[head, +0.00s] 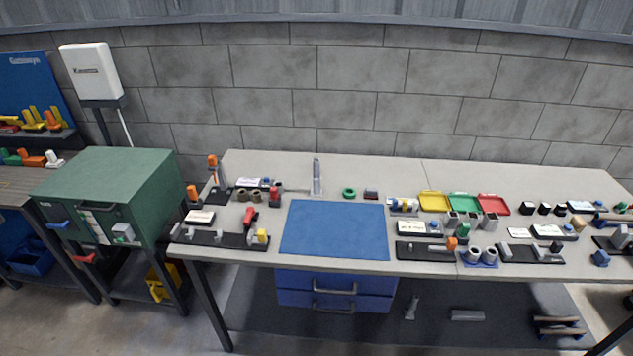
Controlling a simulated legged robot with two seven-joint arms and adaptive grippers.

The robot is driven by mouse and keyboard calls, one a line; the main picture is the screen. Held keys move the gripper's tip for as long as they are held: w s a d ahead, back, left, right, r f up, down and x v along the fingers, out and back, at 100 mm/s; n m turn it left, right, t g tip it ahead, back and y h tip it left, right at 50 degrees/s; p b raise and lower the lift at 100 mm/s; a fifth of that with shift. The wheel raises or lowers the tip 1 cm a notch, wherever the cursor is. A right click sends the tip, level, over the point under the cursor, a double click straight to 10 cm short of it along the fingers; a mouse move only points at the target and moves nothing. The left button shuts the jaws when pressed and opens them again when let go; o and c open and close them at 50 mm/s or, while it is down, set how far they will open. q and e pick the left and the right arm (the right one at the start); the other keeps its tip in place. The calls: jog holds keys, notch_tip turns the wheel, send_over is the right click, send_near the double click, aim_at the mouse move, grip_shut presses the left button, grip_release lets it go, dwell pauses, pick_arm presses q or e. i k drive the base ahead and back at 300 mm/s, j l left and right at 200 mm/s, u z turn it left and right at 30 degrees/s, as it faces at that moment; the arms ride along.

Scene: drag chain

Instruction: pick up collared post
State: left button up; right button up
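Neither of my grippers shows in the head view. I cannot tell for certain which part is the collared post. A slim grey upright piece (317,172) stands at the back of the long workbench (375,172), left of its middle. An orange-topped upright piece (213,164) stands near the bench's left end. An orange-ended grey rod (441,247) lies on a black holder at the front, right of the middle. These parts are too small to make out a collar.
A blue mat (334,229) lies bare on the bench. Yellow (433,201), green (463,201) and red (493,204) trays sit to its right among many small parts. A green cabinet (112,185) stands left of the bench. The bench's back strip is mostly clear.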

aim_at(315, 177)
jog(key=z, duration=0.55)
jog(key=j+z, duration=1.35)
jog(key=l, duration=0.1)
